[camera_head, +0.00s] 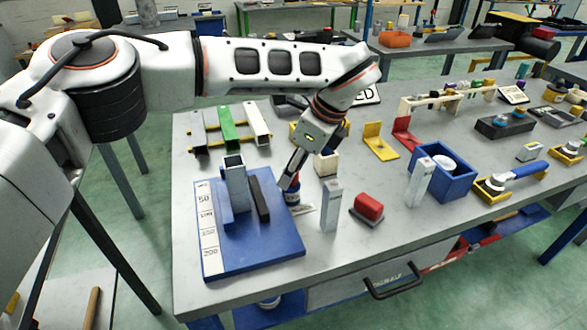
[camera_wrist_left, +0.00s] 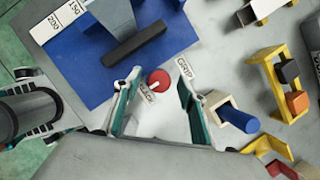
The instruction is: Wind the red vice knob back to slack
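The red vice knob (camera_wrist_left: 160,75) shows as a round disc in the left wrist view, at the edge of the blue vice plate (camera_wrist_left: 75,72). A short white mark at its lower edge points toward the SLACK label (camera_wrist_left: 147,92); the GRIP label (camera_wrist_left: 185,68) stands right of it. My left gripper (camera_wrist_left: 158,88) is open, with one finger on each side of the knob and gaps visible. In the head view my left gripper (camera_head: 289,183) points down beside the plate (camera_head: 255,255) and partly hides the knob. The dark jaw bar (camera_head: 259,200) stands apart from the grey block (camera_head: 236,188). My right gripper is out of view.
A grey upright block (camera_head: 331,205) and a red block (camera_head: 368,208) stand right of the gripper. A blue bin (camera_head: 455,187) and yellow brackets (camera_head: 380,142) are farther right. Green and white bars (camera_head: 228,128) lie behind the vice. The table's front strip is clear.

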